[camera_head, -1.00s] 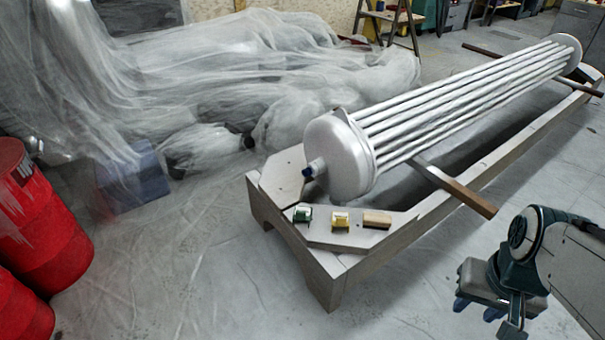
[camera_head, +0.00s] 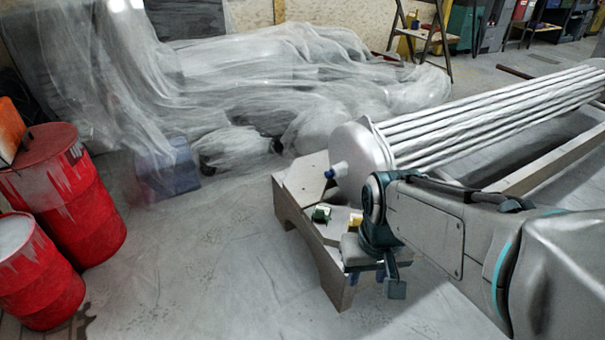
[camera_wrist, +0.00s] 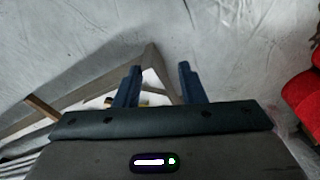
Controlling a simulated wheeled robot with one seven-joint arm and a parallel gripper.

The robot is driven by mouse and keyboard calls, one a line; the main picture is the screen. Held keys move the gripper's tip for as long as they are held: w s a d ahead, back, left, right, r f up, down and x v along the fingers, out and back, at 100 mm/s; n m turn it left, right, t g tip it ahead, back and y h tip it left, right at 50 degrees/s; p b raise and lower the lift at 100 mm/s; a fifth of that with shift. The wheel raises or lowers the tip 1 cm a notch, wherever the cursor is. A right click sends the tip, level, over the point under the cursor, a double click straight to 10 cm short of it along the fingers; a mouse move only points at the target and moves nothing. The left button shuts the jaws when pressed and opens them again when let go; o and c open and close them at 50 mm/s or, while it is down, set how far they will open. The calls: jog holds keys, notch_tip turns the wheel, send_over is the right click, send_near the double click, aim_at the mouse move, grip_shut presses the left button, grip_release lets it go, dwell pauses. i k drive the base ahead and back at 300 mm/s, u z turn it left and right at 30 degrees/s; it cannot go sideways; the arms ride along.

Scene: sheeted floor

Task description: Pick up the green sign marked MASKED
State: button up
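The small green sign (camera_head: 321,214) lies on the near corner of the grey wooden frame (camera_head: 285,205), left of a yellow piece (camera_head: 355,221). Any marking on it is too small to read. My gripper (camera_head: 366,277) is to the right of the green sign and nearer the camera, apart from it in the picture. In the wrist view, my gripper (camera_wrist: 158,85) shows two blue fingers spread apart with nothing held between them. The green sign cannot be made out in the wrist view.
A silver tube bundle (camera_head: 359,158) lies along the frame. Red drums (camera_head: 75,190) stand at the left, and plastic-draped items (camera_head: 290,85) fill the back. The floor (camera_head: 200,270) left of the frame is clear. The wooden block is hidden by my arm.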

aim_at(320, 212)
jog(key=i, duration=0.95)
jog(key=u, duration=0.05)
